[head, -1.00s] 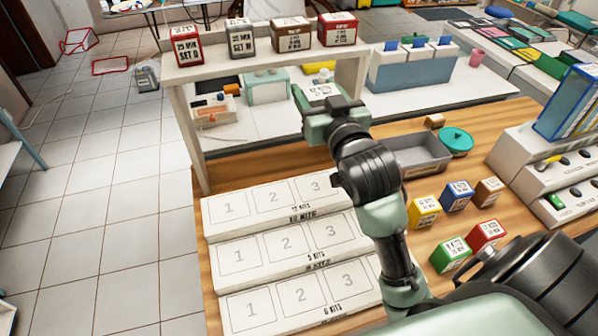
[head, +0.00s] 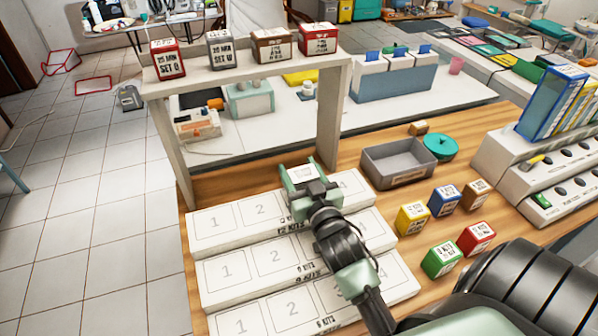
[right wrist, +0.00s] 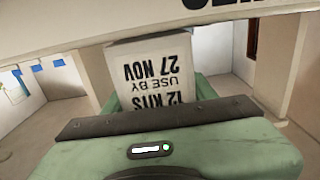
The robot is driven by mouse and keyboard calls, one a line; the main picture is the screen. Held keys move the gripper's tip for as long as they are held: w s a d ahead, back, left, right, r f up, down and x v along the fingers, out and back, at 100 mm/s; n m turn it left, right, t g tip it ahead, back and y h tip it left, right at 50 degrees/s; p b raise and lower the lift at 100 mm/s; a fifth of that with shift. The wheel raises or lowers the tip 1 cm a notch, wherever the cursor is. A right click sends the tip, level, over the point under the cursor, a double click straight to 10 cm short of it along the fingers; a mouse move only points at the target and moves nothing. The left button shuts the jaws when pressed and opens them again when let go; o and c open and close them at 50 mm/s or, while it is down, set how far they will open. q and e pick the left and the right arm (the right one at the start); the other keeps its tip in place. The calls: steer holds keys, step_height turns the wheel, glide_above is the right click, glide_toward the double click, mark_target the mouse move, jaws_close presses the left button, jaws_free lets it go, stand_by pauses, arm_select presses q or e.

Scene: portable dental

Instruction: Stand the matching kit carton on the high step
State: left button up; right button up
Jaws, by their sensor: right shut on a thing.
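My right gripper (head: 310,192) is shut on a kit carton (head: 299,173). A pale face of the carton shows in the head view; its sides are mostly hidden by the jaws. In the right wrist view the carton (right wrist: 155,75) bears upside-down print, "12 KITS", "USE BY 27 NOV". The high step (head: 235,222) is the back one of three white steps, with "12 KITS" on its front and numbered squares on top. The gripper and carton are over its right part, covering some of it; whether the carton touches it I cannot tell. My left gripper is out of view.
A white shelf (head: 245,73) with red, grey and brown cartons on top stands behind the steps. A grey tray (head: 395,165), a teal lid (head: 439,147) and several coloured cartons (head: 442,258) lie to the right. Squares 1 and 2 of the high step are bare.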

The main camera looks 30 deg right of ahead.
steer(key=shift+f, duration=0.2)
steer(key=shift+s+a+f+b, duration=0.1)
steer(key=shift+s+f+b, duration=0.2)
steer(key=shift+f, duration=0.4)
steer(key=o, duration=1.4)
steer(key=shift+f, duration=0.2)
steer(key=shift+w+r, duration=0.15)
steer(key=shift+r, duration=0.35)
steer(key=shift+s+f, duration=0.15)
steer(key=shift+s, duration=0.15)
steer(key=v, duration=0.3)
steer(key=b+v, duration=0.1)
steer(key=v, duration=0.6)
steer(key=shift+r, duration=0.35)
steer(key=shift+s+a+r+b, duration=0.1)
steer(key=shift+s+r+b, duration=0.2)
steer(key=shift+s, duration=0.3)
